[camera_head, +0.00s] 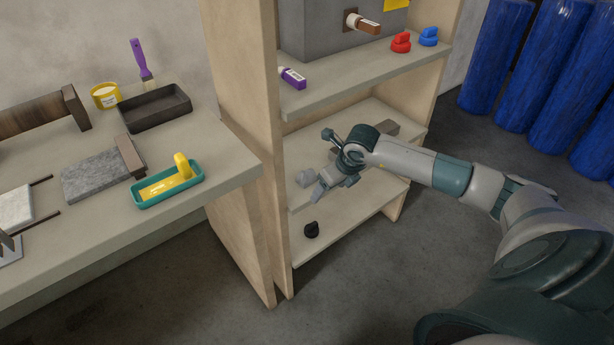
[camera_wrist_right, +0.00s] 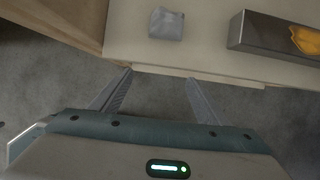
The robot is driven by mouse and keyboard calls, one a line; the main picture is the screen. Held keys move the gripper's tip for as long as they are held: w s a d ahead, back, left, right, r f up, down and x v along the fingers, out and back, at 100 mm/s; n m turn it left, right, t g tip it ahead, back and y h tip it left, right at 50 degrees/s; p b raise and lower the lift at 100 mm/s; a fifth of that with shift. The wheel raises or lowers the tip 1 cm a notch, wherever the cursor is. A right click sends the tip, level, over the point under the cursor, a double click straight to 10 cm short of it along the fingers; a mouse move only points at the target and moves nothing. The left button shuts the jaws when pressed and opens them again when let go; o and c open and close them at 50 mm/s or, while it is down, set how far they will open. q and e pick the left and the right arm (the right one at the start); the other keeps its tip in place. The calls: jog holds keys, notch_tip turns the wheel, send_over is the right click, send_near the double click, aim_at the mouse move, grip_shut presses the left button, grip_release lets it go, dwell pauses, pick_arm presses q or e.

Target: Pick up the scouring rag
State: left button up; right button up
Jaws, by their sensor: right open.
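A small grey crumpled lump (camera_head: 304,178), which looks like the scouring rag, sits on the middle shelf (camera_head: 375,190) near its left end. In the right wrist view the lump (camera_wrist_right: 166,24) is at the top, beyond my fingertips and apart from them. My right gripper (camera_head: 322,165) is open and empty, reaching in from the right close to the lump. In the wrist view its two fingers (camera_wrist_right: 158,78) are spread, with the shelf's edge just past them. My left gripper is not in view.
A grey box (camera_wrist_right: 260,35) with an orange patch stands right of the lump. A wooden upright (camera_head: 248,150) rises on the left, and the upper shelf (camera_head: 370,75) hangs above. A black knob-like item (camera_head: 311,230) lies on the lowest shelf. A workbench (camera_head: 225,155) stands at left.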

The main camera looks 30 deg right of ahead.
aim_at(308, 171)
jog(key=w, duration=0.4)
jog(key=shift+a, duration=0.2)
jog(key=shift+w+p, duration=0.3)
jog(key=shift+w, duration=0.15)
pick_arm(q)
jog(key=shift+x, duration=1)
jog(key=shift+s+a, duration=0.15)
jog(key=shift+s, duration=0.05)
pick_arm(e)
jog(key=shift+w+a, duration=0.1)
jog(key=shift+w, duration=0.35)
jog(key=w, duration=0.4)
jog(key=shift+w+a+f+p, duration=0.1)
jog(key=shift+a+f+p, duration=0.05)
jog(key=shift+f+p, duration=0.25)
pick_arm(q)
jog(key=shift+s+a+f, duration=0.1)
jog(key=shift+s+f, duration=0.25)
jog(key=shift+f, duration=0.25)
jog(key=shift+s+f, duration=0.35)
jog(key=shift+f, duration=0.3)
pick_arm(e)
jog(key=shift+f, duration=0.15)
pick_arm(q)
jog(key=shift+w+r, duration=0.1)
